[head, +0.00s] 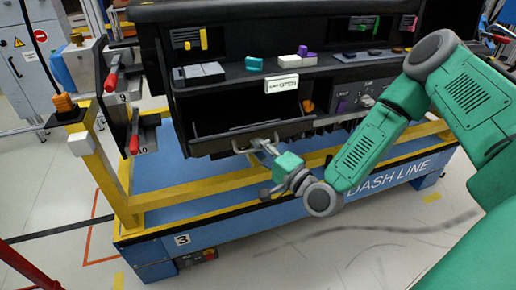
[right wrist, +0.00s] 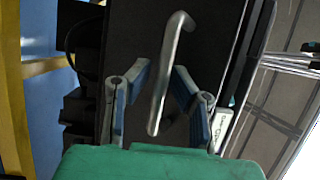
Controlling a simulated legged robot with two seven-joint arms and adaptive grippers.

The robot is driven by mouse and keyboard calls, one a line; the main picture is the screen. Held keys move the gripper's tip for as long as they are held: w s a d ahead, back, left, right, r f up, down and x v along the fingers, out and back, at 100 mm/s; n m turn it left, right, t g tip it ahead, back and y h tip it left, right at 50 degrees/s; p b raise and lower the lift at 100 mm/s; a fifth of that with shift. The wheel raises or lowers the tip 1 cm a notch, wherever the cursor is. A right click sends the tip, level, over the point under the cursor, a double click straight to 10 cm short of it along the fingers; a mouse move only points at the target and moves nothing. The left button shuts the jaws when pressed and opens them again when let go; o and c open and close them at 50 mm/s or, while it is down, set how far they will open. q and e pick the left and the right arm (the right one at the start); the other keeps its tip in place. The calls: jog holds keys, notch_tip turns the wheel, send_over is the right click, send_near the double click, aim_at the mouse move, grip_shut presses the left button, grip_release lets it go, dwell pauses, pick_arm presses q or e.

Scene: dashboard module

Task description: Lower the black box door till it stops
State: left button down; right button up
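The black box door (head: 225,142) is a dark panel along the lower front of the dashboard's open compartment (head: 235,112). It stands out from the opening, and the dark inside shows above it. A grey bar handle (right wrist: 167,75) is fixed to the door and runs up the middle of the right wrist view. My right gripper (head: 262,146) is at the door's front beside the handle. In the right wrist view my right gripper (right wrist: 160,85) is open, with one blue-grey finger on each side of the handle and gaps between. My left gripper is not in view.
A white sign reading OPEN (head: 282,85) sits above the compartment. Teal, purple and white parts lie on the dashboard shelf (head: 240,72). A yellow rail (head: 190,188) and blue base (head: 160,175) lie below the door.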

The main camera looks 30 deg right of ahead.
jog(key=c, duration=0.4)
jog(key=shift+a, duration=0.15)
grip_shut()
jog(key=shift+s+a+f+b, duration=0.15)
jog(key=shift+s+f+b, duration=0.15)
jog(key=shift+f+b, duration=0.2)
jog(key=shift+o, duration=1.8)
grip_release()
jog(key=shift+o, duration=0.2)
jog(key=shift+a, duration=0.15)
jog(key=shift+r, duration=0.1)
